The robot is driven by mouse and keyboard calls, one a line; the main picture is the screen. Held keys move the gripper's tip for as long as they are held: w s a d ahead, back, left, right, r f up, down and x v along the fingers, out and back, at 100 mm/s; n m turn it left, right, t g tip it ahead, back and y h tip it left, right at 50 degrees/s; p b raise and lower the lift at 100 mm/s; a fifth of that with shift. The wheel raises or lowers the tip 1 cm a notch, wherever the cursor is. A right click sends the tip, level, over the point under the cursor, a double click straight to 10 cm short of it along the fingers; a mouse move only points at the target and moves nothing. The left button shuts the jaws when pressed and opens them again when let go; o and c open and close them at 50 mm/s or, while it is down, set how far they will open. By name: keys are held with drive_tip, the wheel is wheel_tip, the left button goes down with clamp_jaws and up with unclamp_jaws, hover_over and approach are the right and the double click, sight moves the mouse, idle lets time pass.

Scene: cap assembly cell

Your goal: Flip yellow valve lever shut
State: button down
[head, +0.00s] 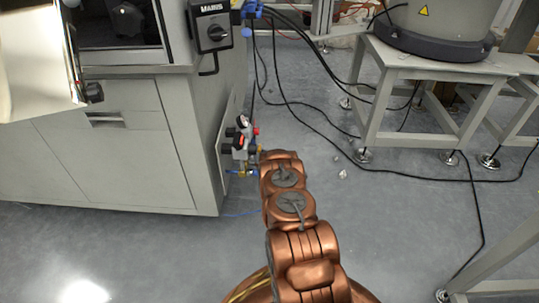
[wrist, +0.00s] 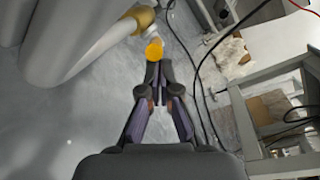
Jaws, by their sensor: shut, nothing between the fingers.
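In the wrist view, a bright yellow-orange rounded piece (wrist: 154,49), which looks like the end of the valve lever, shows just beyond my fingertips. A darker yellow collar (wrist: 143,17) on a pale pipe shows above it. My gripper (wrist: 159,74) is shut and empty, its fingers pointing at the rounded piece. I cannot tell whether they touch it. In the head view, the valve and regulator assembly (head: 241,140) sits on the side of the grey cabinet. My arm covers the area beside it, and the lever is too small to make out there.
The grey machine cabinet (head: 120,150) stands at the left. Black cables (head: 310,118) run across the grey floor to the right. A pale metal stand (head: 400,70) carrying a round feeder stands at the back right. Floor between cabinet and stand is mostly open.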

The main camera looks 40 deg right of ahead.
drive_tip(key=shift+w+r+p, duration=0.15)
drive_tip(key=shift+r+p, duration=0.45)
drive_tip(key=shift+r, duration=0.1)
idle(0.4)
